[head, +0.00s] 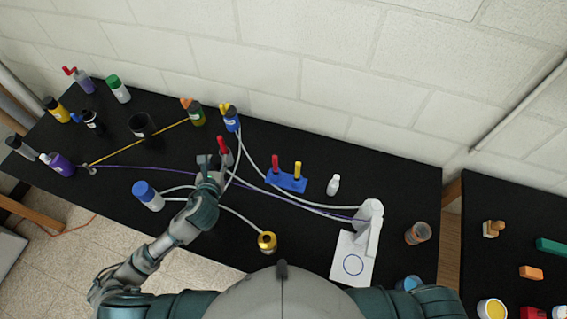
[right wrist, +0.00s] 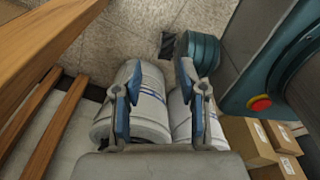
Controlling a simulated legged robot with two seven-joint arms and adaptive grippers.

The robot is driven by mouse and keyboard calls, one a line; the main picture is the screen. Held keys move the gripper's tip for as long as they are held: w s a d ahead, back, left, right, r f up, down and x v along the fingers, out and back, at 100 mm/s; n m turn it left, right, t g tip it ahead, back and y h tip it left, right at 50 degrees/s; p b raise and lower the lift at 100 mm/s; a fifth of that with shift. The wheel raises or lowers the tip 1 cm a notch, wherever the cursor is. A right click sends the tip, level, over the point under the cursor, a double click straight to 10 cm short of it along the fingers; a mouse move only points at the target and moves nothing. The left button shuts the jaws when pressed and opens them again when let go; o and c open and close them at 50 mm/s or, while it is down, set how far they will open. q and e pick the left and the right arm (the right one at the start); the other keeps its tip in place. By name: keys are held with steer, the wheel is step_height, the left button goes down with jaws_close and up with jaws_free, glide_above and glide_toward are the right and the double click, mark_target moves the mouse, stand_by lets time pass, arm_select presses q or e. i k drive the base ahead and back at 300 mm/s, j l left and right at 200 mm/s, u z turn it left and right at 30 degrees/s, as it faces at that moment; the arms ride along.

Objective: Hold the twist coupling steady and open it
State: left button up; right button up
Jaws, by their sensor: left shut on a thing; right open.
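My left gripper (head: 215,160) is shut on a small red-topped piece (head: 222,143) over the middle of the black table (head: 110,215). Its lower part is hidden between the fingers. Pale hoses (head: 246,218) run close by the gripper; one leads to a gold-coloured round fitting (head: 267,240) near the front edge. I cannot tell for sure which of these pieces is the twist coupling. My right gripper (right wrist: 160,75) is open and empty in the right wrist view, with floor and white rolls behind it. It is away from the tabletop things.
A blue holder (head: 286,182) with a red and a yellow piece stands right of my left gripper. A white stand (head: 355,260) and a small white bottle (head: 333,184) are farther right. Several bottles fill the left side. Cardboard boxes (right wrist: 247,141) and wooden beams (right wrist: 45,62) flank the right gripper.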

mark_target(267, 240)
steer(key=k+j+z, duration=0.15)
steer(key=k, duration=0.35)
steer(key=k+j+z, duration=0.15)
steer(key=k+j, duration=0.15)
steer(key=k, duration=0.15)
steer(key=z, duration=1.5)
